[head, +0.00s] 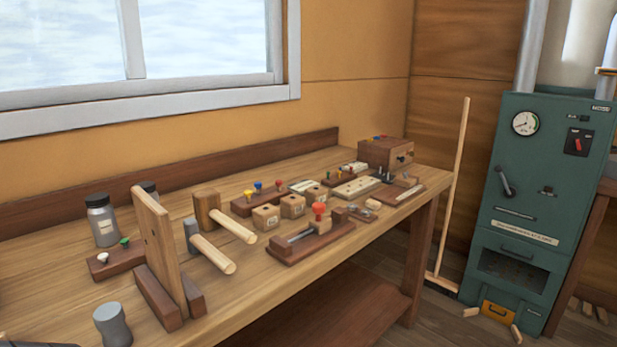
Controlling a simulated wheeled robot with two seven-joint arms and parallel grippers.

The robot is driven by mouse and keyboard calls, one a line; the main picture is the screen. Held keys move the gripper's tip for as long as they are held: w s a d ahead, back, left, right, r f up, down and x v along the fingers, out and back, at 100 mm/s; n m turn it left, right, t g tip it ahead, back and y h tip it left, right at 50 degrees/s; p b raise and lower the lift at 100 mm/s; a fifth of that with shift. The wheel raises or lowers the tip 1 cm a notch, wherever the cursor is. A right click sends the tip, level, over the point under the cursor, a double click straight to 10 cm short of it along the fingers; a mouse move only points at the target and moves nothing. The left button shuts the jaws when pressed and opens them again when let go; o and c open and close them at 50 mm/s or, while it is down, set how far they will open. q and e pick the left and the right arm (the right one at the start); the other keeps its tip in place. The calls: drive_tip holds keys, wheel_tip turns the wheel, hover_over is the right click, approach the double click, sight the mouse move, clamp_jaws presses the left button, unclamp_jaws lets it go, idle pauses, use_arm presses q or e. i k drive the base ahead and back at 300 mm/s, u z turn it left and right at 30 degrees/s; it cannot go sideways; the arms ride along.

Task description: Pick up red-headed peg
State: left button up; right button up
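A dark wooden rack (262,201) on the workbench holds upright pegs: a yellow-headed peg (248,194), a blue-headed peg (258,186) and a red-headed peg (279,184) at its right end. A larger red head (318,209) stands on a wooden fixture (312,241) nearer the front edge; I cannot tell whether it is a peg or a knob. A wooden box (386,153) at the far end has small red, blue and yellow pieces on top. Neither of my grippers is in view.
Small wooden blocks (266,217) stand in front of the rack. Two mallets (232,222) lie left of them, behind an upright board (160,250). A jar (102,220) and a grey cylinder (113,325) are at left. A green machine (540,200) stands beyond the bench.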

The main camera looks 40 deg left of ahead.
sight(279, 183)
drive_tip(key=i, duration=3.95)
drive_tip(key=u, duration=5)
